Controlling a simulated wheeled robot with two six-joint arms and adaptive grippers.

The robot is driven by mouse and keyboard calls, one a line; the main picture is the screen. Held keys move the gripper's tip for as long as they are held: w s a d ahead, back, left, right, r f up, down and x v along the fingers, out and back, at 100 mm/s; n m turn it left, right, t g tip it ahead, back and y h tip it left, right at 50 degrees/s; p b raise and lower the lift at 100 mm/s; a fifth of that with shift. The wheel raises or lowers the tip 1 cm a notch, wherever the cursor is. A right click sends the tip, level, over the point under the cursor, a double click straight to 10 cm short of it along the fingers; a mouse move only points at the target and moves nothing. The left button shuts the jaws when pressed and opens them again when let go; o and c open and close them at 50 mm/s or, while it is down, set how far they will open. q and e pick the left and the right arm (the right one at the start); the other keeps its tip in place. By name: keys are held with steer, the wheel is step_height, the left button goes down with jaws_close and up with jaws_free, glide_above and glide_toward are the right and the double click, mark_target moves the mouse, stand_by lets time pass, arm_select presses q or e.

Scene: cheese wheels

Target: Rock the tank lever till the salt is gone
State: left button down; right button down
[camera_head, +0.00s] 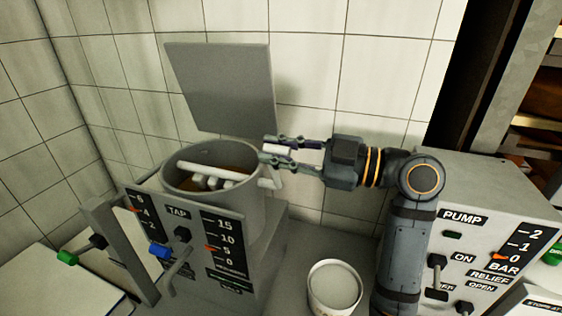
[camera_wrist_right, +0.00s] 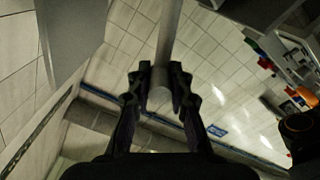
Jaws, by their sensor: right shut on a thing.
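The grey round tank (camera_head: 252,212) stands left of centre with brown liquid (camera_head: 233,190) and pale paddle bars (camera_head: 205,172) inside. My right gripper (camera_head: 268,150) is at the tank's upper right and is shut on a pale lever handle (camera_head: 281,151). In the right wrist view, the fingers (camera_wrist_right: 160,82) close on both sides of a grey round bar (camera_wrist_right: 160,97). The tank's front panel (camera_head: 192,215) has two scales with red pointers, the right one near 5. I cannot make out any salt. My left gripper is not in view.
A grey square plate (camera_head: 222,88) stands raised behind the tank. A white bucket (camera_head: 334,283) is on the counter between tank and pump box (camera_head: 480,195). A small blue-ended tap handle (camera_head: 160,251) sticks out in front. Tiled walls close off the back.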

steer(key=shift+s+f, duration=0.1)
steer(key=shift+f, duration=0.05)
stand_by(0.4)
steer(key=c, duration=1.2)
jaws_free()
steer(key=shift+s, duration=0.1)
steer(key=v, duration=1.2)
